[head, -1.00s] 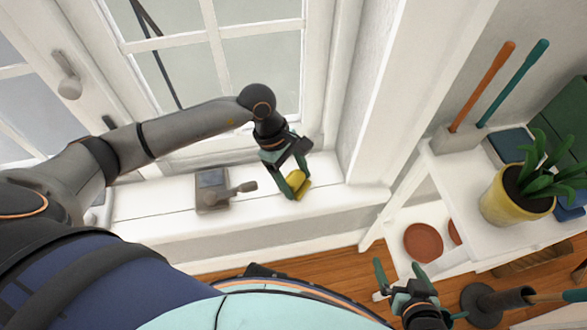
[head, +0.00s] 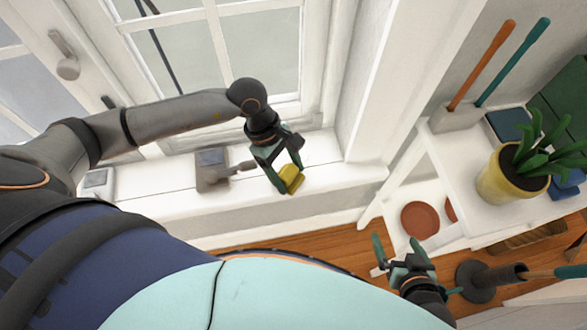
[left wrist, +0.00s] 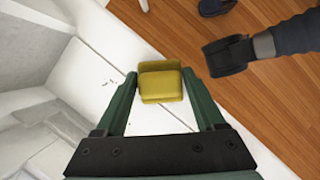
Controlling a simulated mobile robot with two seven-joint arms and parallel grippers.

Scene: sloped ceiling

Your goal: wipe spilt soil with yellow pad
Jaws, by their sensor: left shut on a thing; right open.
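My left gripper (head: 281,183) is shut on the yellow pad (head: 292,177) over the white window sill (head: 335,176). In the left wrist view the yellow pad (left wrist: 160,82) sits between the two green fingertips. I cannot tell whether the pad touches the sill. A few small dark specks (left wrist: 112,82), perhaps soil, lie on the white surface left of the pad in the left wrist view. My right gripper (head: 398,252) is open and empty, low in front of the white plant table.
A grey device with a handle (head: 213,170) stands on the sill left of the pad. On the right, a white table (head: 455,185) bears a yellow plant pot (head: 502,182) and a holder with two tools (head: 456,117). A terracotta saucer (head: 420,219) sits on its lower shelf.

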